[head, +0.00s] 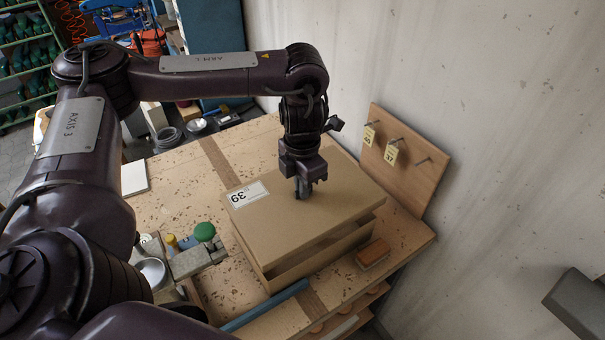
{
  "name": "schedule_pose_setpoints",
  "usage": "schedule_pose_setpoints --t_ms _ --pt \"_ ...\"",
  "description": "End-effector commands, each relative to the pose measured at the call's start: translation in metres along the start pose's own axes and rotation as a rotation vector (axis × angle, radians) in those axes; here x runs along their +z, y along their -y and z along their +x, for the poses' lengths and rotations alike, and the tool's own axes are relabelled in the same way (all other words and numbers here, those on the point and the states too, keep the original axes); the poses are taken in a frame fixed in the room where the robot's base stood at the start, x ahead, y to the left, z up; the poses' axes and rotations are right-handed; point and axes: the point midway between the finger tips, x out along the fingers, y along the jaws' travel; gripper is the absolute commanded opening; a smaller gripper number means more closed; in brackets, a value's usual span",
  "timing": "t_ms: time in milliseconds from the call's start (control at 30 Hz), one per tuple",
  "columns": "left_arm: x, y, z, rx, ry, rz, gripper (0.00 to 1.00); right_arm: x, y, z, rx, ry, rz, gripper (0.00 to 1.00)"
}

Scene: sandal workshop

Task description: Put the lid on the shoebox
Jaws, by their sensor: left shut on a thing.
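The brown cardboard lid (335,205), with a white label reading 39, is over the brown shoebox (318,262). A dark gap shows between the lid's front edge and the box's front wall, so the lid is not flush there. The rear of the box is hidden under the lid. My left gripper (303,194) points down at the middle of the lid, shut on it; the exact grip point is hard to see. My right gripper is not in view.
A pegboard with tags (405,160) stands behind, against the wall. A blue bar (265,306) lies in front.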

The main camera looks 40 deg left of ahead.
Motion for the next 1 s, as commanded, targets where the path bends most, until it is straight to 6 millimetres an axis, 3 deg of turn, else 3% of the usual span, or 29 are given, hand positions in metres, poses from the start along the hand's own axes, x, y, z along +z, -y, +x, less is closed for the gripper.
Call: schedule_pose_setpoints --t_ms 500,700,1000 --pt "-0.002 0.000 0.031 0.000 -0.002 -0.003 0.00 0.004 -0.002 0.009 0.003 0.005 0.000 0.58" --pt "-0.001 -0.001 0.048 0.002 0.001 -0.003 0.00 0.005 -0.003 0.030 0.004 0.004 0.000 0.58" --pt "-0.001 -0.001 0.052 0.002 0.001 -0.003 0.00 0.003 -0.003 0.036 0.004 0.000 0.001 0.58"
